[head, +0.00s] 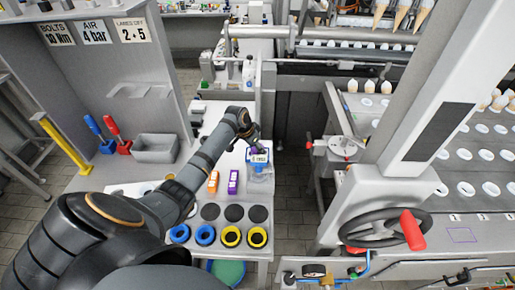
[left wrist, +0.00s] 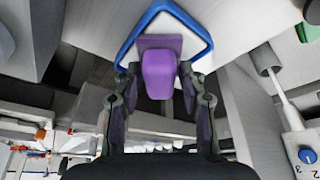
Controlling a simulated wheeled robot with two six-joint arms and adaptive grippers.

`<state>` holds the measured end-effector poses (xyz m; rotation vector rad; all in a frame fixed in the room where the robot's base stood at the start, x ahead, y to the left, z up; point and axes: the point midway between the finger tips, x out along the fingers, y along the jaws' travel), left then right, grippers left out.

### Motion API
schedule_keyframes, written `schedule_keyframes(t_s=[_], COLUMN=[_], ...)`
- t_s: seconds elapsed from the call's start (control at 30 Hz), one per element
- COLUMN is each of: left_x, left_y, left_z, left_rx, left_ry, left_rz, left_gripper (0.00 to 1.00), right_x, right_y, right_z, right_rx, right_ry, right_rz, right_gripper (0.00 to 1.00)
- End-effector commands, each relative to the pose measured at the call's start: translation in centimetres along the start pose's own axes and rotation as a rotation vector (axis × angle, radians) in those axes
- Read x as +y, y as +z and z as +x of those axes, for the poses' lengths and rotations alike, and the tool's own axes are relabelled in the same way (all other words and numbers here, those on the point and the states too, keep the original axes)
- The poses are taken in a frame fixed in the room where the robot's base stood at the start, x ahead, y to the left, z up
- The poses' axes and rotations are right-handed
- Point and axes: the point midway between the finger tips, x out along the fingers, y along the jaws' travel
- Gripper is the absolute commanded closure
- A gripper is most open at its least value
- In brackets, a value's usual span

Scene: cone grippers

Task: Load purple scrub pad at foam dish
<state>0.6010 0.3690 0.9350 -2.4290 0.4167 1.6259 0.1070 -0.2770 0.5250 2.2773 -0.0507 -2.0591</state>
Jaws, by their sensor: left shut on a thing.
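My left gripper (head: 257,150) reaches over the far right part of the white table in the head view. In the left wrist view my left gripper (left wrist: 157,92) is shut on the purple scrub pad (left wrist: 159,72), one finger on each side. Behind the pad is a light surface with a thick blue rim (left wrist: 196,27). In the head view a pale, clear-looking container (head: 260,182) stands just below the gripper; I cannot tell if it is the foam dish. The held pad is not clear in the head view. My right gripper is not in view.
An orange item (head: 213,182) and a purple item (head: 233,182) lie on the table left of the container. Black discs (head: 234,213) and blue and yellow rings (head: 230,236) line its front. A handwheel (head: 385,228) is at right.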

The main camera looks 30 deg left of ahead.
Motion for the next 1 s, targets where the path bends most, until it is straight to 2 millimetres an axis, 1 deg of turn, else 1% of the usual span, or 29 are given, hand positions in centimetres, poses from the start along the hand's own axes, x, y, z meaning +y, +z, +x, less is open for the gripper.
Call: schedule_keyframes(t_s=[1.0], left_x=[0.05], left_y=[0.17], left_z=[0.22], left_rx=[-0.003], left_ry=[0.002], left_rz=[-0.001], left_gripper=[0.85], right_x=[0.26], right_y=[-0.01], right_z=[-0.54], right_rx=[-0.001], right_ry=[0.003], right_rz=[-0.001], right_gripper=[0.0])
